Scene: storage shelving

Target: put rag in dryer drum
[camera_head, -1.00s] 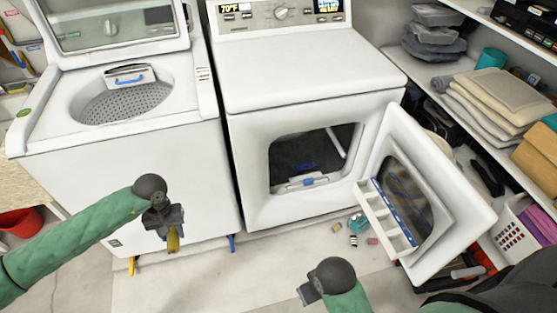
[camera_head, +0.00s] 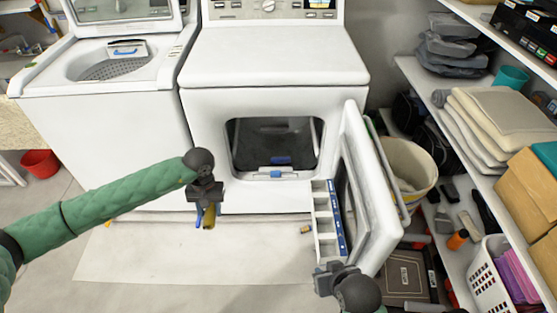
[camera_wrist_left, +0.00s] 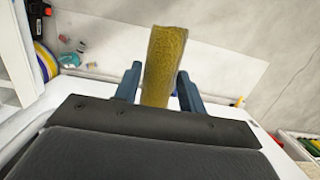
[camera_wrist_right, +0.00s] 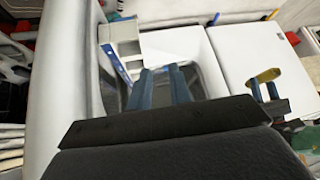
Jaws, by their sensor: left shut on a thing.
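The dryer (camera_head: 275,72) is white, with its door (camera_head: 380,200) swung open to the right. Its dark drum opening (camera_head: 275,140) faces me, with a blue item inside at the lower front. My left gripper (camera_head: 207,205) is in front of the dryer's lower left side, left of the opening and outside it. It is shut on the yellow-brown rag (camera_wrist_left: 163,65), which is between both fingers in the left wrist view; the rag hangs below the gripper in the head view (camera_head: 209,217). My right gripper (camera_wrist_right: 161,85) is empty, its fingers a little apart, near the door's lower edge.
A washer (camera_head: 100,120) with its lid up stands left of the dryer. A white compartment rack (camera_head: 325,220) is on the door's inner side. Shelving with folded cloths (camera_head: 500,115) and a white basket (camera_head: 488,275) lines the right.

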